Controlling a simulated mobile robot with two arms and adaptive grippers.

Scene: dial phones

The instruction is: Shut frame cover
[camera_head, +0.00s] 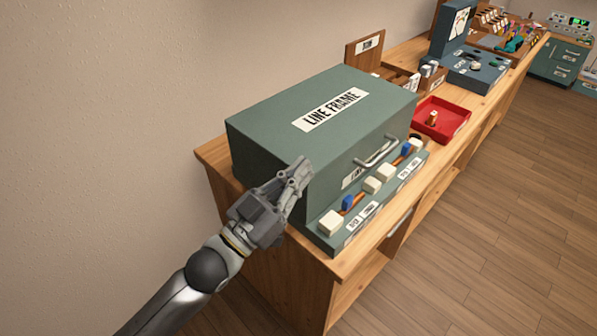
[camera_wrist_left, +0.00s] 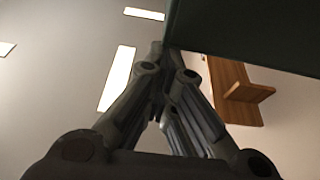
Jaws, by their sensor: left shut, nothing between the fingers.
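The grey-green line frame cover (camera_head: 265,113) sits as a box on the wooden bench in the head view, its top labelled "LINE FRAME". A metal handle (camera_head: 376,153) is on its front face. The cover looks lowered over the frame, with the front strip (camera_head: 340,237) exposed below it. My left gripper (camera_head: 302,170) is shut and empty, at the cover's near left front corner; I cannot tell whether it touches. In the left wrist view, the shut fingers (camera_wrist_left: 160,55) point up beside a dark green surface (camera_wrist_left: 250,30). My right gripper is not in view.
White and blue blocks (camera_head: 372,185) with brown pieces line the front strip. A red tray (camera_head: 441,119) holding a small piece stands right of the box. Farther along the wooden bench (camera_head: 213,157) stand a wooden rack and blue-grey equipment (camera_head: 478,68). Open floor lies to the right.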

